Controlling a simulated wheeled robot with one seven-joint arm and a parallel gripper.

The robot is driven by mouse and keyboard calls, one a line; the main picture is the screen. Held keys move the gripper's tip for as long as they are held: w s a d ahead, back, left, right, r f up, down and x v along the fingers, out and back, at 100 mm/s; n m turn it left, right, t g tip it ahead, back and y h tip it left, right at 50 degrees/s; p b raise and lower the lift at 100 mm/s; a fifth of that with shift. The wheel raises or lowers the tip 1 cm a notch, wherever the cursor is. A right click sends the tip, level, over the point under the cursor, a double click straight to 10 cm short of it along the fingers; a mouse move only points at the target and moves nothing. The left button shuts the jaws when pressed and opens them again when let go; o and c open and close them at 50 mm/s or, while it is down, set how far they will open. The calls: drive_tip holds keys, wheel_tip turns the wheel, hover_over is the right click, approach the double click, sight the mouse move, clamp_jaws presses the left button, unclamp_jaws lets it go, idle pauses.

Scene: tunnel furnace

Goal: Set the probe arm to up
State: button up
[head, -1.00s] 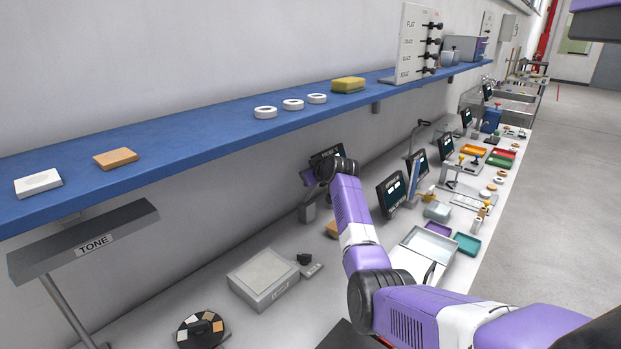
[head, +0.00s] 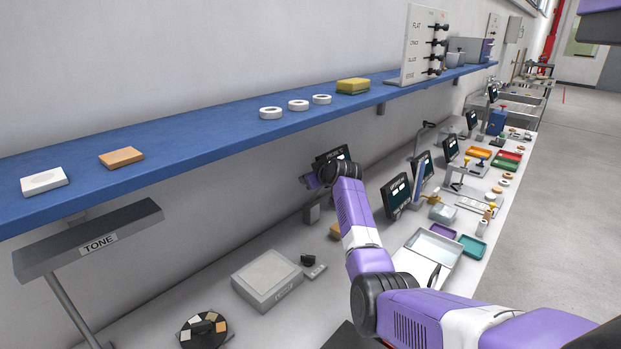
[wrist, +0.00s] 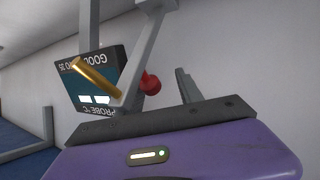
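The probe station's dark screen (head: 334,154) stands on the bench near the wall, partly behind my wrist in the head view. In the wrist view the screen (wrist: 92,98) appears upside down, with "PROBE °C" lettering. A brass rod (wrist: 97,77) crosses in front of it. A grey bar (wrist: 150,45), seemingly the probe arm, slants beside a red knob (wrist: 150,83). My gripper (wrist: 155,92) looks open, with the knob showing between and beyond its fingers. I cannot tell whether they touch it. The fingers are hardly visible in the head view.
A blue shelf (head: 200,122) runs above the bench, holding white rings and blocks. On the bench are a grey box (head: 266,280), a round swatch dial (head: 203,330), another screen (head: 396,196) and a metal tray (head: 432,252). A TONE lamp (head: 90,240) stands at left.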

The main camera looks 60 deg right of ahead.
drive_tip(key=v, duration=0.7)
drive_tip(key=shift+s+a+b, duration=0.2)
drive_tip(key=shift+s+b, duration=0.05)
drive_tip(key=shift+b, duration=0.1)
drive_tip(key=shift+r, duration=0.15)
